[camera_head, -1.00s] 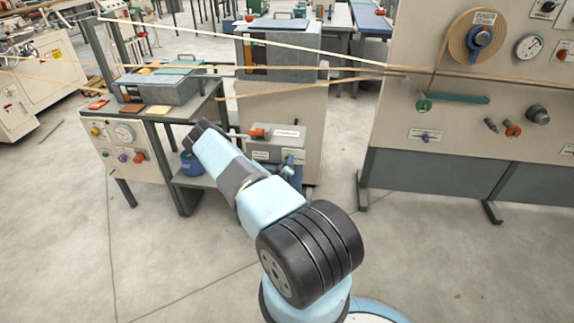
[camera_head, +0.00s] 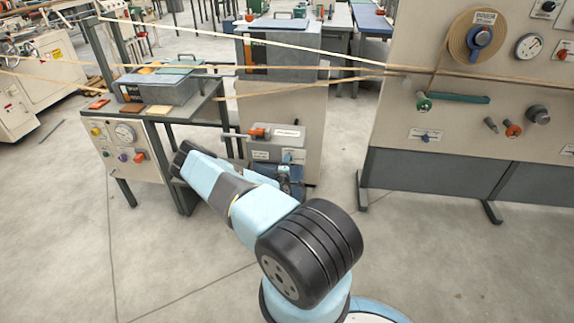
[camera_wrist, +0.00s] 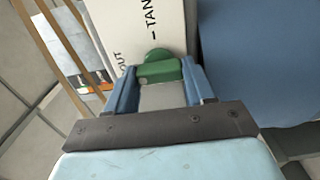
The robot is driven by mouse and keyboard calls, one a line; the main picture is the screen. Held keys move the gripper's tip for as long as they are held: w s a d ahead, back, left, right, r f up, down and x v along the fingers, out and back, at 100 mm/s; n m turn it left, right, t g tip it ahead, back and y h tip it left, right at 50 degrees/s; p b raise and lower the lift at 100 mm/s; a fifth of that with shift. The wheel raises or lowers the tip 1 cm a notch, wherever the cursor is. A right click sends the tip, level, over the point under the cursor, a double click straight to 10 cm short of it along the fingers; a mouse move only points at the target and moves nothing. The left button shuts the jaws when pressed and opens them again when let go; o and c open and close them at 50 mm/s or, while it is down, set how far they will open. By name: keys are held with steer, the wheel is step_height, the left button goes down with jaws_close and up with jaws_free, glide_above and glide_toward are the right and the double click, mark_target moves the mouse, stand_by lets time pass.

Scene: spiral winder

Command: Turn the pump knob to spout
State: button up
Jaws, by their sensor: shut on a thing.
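The pump knob (camera_wrist: 153,57) is green, with a raised bar, on a white panel (camera_wrist: 125,25) in the wrist view. Black lettering on the panel reads "TAN" beside the knob and "OUT" to its left; both words are partly cut off or hidden. My gripper (camera_wrist: 159,73) has its two blue fingers on either side of the knob's bar, shut on it. In the head view my gripper is low by the grey pump box (camera_head: 277,143), and the knob cannot be made out there.
A table (camera_head: 205,103) with a grey tank stands to the left. A large machine panel (camera_head: 395,110) stands to the right. The floor in front is clear.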

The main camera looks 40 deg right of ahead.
steer(key=shift+w+a+f, duration=0.15)
steer(key=shift+a+f, duration=0.05)
steer(key=shift+a, duration=0.05)
steer(key=o, duration=0.8)
steer(key=shift+c, duration=0.2)
steer(key=shift+o, duration=1.4)
steer(key=shift+d, duration=0.15)
steer(key=v, duration=1.4)
steer(key=shift+d, duration=0.1)
